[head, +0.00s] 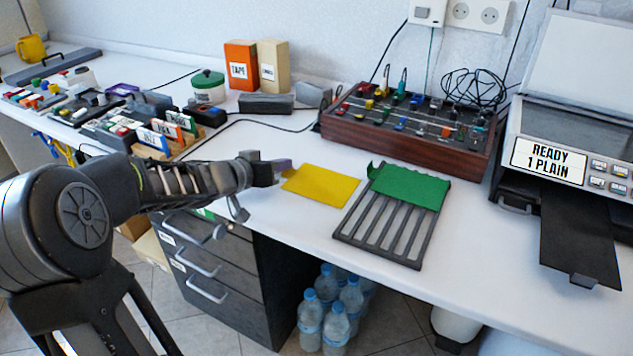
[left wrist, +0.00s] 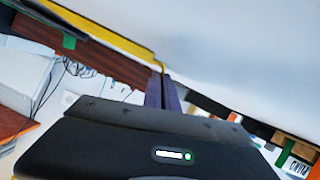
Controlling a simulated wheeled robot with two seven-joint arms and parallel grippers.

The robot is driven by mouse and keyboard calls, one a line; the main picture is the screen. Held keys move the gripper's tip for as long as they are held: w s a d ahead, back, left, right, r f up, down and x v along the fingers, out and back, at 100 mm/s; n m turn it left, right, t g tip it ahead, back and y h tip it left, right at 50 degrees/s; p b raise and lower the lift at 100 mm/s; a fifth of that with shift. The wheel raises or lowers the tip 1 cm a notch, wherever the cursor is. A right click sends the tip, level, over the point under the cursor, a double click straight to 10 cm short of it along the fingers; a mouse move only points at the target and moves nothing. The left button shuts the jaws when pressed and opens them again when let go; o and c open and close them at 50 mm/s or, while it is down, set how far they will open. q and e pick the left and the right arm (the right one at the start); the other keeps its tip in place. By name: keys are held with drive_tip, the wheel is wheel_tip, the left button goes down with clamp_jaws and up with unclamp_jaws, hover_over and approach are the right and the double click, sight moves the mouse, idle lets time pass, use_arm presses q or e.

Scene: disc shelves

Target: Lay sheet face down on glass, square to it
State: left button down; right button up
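A yellow sheet (head: 320,185) lies at or just above the white desk, left of a dark slatted rack (head: 385,232). My left gripper (head: 283,166) is at the sheet's left corner. In the left wrist view the two fingers (left wrist: 163,88) are close together, with a yellow strip of the sheet (left wrist: 125,43) running in between their tips. A green sheet (head: 410,187) lies on the rack's far end, one corner curled up. The scanner's glass (head: 580,128) is at the right under a raised lid (head: 588,62). My right gripper is not in view.
A wooden control box (head: 400,140) with knobs and cables stands behind the rack. The scanner's label reads "READY 1 PLAIN", and a black tray (head: 578,235) sticks out in front of it. Card boxes (head: 241,65) and several small items crowd the left. Desk between rack and tray is clear.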

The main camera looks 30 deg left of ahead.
use_arm(q)
wheel_tip(320, 180, up, 10)
drive_tip(key=p, duration=0.7)
drive_tip(key=shift+p, duration=0.35)
idle(0.4)
